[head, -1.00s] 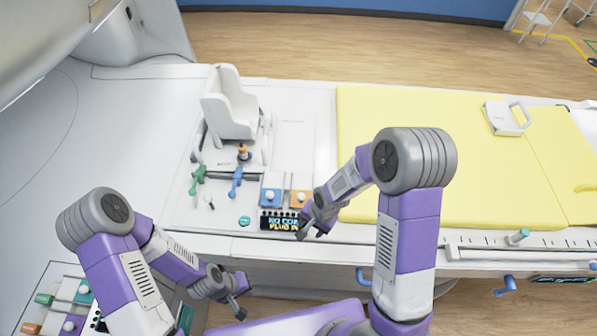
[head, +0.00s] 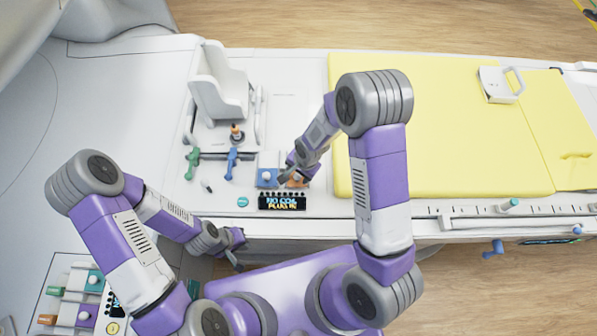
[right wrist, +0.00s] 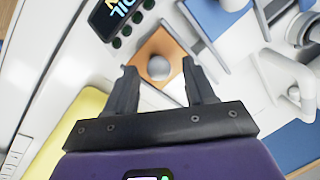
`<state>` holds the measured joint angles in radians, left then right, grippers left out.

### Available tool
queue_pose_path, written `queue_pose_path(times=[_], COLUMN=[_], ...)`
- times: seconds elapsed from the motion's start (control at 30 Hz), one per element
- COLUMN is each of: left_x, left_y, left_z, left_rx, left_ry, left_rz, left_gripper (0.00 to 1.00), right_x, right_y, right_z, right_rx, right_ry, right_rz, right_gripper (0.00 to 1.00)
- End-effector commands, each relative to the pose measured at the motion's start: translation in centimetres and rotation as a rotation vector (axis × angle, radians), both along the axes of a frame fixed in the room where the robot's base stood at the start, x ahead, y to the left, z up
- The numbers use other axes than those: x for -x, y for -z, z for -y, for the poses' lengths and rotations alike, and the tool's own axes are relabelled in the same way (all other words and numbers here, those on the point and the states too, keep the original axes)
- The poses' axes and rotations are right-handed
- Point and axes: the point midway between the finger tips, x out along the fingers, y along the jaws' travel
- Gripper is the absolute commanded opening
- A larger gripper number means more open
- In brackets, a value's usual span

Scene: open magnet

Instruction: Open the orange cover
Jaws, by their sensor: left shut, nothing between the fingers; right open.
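The orange cover (right wrist: 158,42) is a flat square plate with a round grey knob (right wrist: 158,68) on top, seen in the right wrist view. In the head view the orange cover (head: 303,183) is partly hidden behind my right gripper (head: 289,180). In the right wrist view my right gripper (right wrist: 159,71) is open, its fingertips on either side of the knob; I cannot tell whether they touch it or how far above the plate they are. My left gripper (head: 237,262) is shut and empty, low in front of the bench edge, away from the cover.
A blue cover (head: 266,178) with a similar knob lies left of the orange one. A dark display (head: 282,203) sits in front. Green (head: 191,163) and blue (head: 232,163) handles and a white chair-like part (head: 218,88) stand further left and back. A yellow mat (head: 430,130) lies to the right.

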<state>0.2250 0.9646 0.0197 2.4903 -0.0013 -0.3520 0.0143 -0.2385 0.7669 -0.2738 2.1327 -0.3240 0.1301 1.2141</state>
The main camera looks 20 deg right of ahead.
Motion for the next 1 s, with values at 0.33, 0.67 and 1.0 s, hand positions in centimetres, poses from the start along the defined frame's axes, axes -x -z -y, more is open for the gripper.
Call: queue_pose_path(times=[0.33,0.67,1.0], left_x=[0.01,0.01,0.0], left_y=[-0.04,-0.04,0.35], left_z=[0.01,0.01,0.0], left_rx=[0.0,0.0,0.0], left_ry=[0.0,0.0,0.0], left_rz=[0.0,0.0,0.0], left_gripper=[0.0,0.0,0.0], right_x=[-0.06,-0.06,-1.02], right_y=[0.35,0.32,0.43], right_z=[-0.08,-0.07,0.18], right_rx=[-0.001,-0.001,0.0], right_ry=[0.0,0.0,0.003], right_rz=[0.001,0.001,0.004], right_gripper=[0.53,0.02,0.0])
